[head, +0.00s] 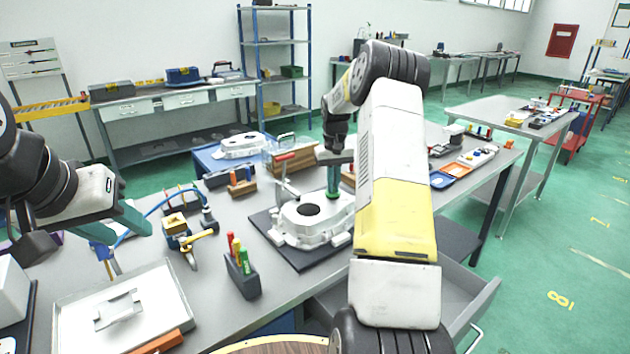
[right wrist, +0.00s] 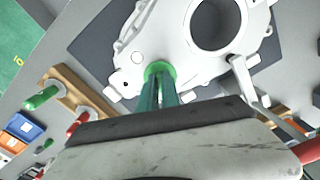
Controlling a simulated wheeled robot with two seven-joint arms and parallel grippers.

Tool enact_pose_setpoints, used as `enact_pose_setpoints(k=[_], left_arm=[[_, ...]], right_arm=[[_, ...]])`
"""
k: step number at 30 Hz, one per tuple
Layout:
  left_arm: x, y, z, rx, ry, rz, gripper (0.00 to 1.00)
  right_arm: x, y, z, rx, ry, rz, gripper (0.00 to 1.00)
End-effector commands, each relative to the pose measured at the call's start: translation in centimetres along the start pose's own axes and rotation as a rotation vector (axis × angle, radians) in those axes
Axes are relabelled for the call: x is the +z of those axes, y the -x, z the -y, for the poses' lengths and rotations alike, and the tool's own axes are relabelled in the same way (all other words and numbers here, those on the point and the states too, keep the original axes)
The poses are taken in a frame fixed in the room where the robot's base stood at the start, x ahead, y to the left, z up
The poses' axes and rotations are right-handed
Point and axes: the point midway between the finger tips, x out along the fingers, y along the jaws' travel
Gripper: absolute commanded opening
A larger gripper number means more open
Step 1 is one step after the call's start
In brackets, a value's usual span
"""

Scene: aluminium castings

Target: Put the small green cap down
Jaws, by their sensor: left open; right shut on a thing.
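The small green cap (right wrist: 160,68) shows in the right wrist view as a bright green rim around my right fingertips. My right gripper (right wrist: 158,88) is shut on it. In the head view my right gripper (head: 333,187) points straight down over the far right part of the grey aluminium casting (head: 300,232). The cap is at the casting's surface or just above it; I cannot tell whether they touch. The casting, with its large round hole, lies on a dark mat (head: 284,250). My left gripper (head: 122,228) is open and empty at the left, above the bench.
Wooden racks (right wrist: 75,88) with coloured handles are near. An open drawer (head: 468,300) juts out at the right.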

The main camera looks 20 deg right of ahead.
Motion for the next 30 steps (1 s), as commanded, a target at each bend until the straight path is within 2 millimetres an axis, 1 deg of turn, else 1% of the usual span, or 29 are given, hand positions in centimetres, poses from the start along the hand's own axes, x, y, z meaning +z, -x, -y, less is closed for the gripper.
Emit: enact_pose_setpoints(k=[5,6,9,17,20,23,26,30], left_arm=[[0.0,0.0,0.0,0.000,0.000,0.000,0.41],[0.0,0.0,0.0,0.000,0.000,0.000,0.41],[0.0,0.0,0.0,0.000,0.000,0.000,0.41],[0.0,0.0,0.0,0.000,0.000,0.000,0.41],[0.0,0.0,0.0,0.000,0.000,0.000,0.41],[0.0,0.0,0.0,0.000,0.000,0.000,0.41],[0.0,0.0,0.0,0.000,0.000,0.000,0.41],[0.0,0.0,0.0,0.000,0.000,0.000,0.41]], right_arm=[[0.0,-0.6,0.0,0.000,0.000,0.001,0.00],[0.0,-0.6,0.0,0.000,0.000,0.000,0.11],[0.0,-0.6,0.0,0.000,0.000,0.000,0.28],[0.0,-0.6,0.0,0.000,0.000,0.000,0.28],[0.0,-0.3,0.0,0.000,0.000,-0.001,0.28],[-0.1,0.8,0.0,0.001,0.000,-0.002,0.28],[-0.1,2.6,0.0,0.002,0.000,-0.004,0.28],[-0.1,5.8,0.0,0.002,0.000,-0.005,0.28]])
